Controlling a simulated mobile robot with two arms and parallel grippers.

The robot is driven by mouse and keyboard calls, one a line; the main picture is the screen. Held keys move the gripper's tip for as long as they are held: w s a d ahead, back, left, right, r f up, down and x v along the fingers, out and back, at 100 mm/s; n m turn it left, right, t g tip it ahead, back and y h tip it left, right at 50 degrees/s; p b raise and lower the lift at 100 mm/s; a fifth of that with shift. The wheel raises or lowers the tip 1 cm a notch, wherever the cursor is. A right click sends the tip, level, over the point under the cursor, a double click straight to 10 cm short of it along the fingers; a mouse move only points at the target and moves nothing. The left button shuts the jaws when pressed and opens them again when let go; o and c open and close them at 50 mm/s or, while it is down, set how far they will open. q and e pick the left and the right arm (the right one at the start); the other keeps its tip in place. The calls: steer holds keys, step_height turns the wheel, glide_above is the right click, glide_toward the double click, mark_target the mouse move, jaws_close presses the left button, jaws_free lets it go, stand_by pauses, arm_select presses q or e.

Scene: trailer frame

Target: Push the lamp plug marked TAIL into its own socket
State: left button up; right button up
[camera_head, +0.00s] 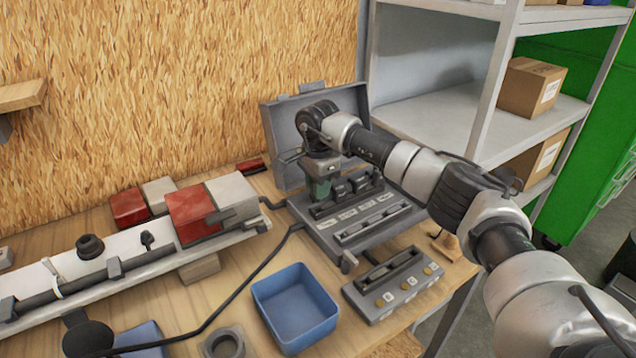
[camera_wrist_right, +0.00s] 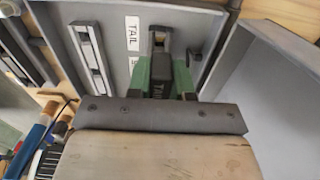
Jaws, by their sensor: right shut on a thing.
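My right gripper (camera_head: 320,188) reaches into the open grey case (camera_head: 334,253), at the left end of a row of black sockets (camera_head: 362,183). In the right wrist view its green fingers (camera_wrist_right: 167,75) are shut on a black plug (camera_wrist_right: 158,88) with TAIL lettering. The plug's front end meets a black socket (camera_wrist_right: 158,42) beside a white TAIL label (camera_wrist_right: 132,33). I cannot tell how deep the plug sits, as the fingers cover part of it. My left gripper does not show.
The case's raised lid (camera_head: 285,130) stands behind the sockets. In front are a grey block with round brass-coloured spots (camera_head: 400,286) and a blue bin (camera_head: 296,303). A light bar with red and white lamps (camera_head: 200,213) lies left. A shelf (camera_head: 450,118) stands right.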

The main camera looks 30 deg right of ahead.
stand_by(0.4)
steer(key=shift+f, duration=0.45)
steer(key=shift+f, duration=0.1)
steer(key=shift+f+b, duration=0.45)
stand_by(0.3)
steer(key=shift+f+b, duration=0.3)
steer(key=shift+f, duration=0.3)
steer(key=shift+f+b, duration=0.3)
steer(key=shift+f, duration=0.2)
stand_by(0.4)
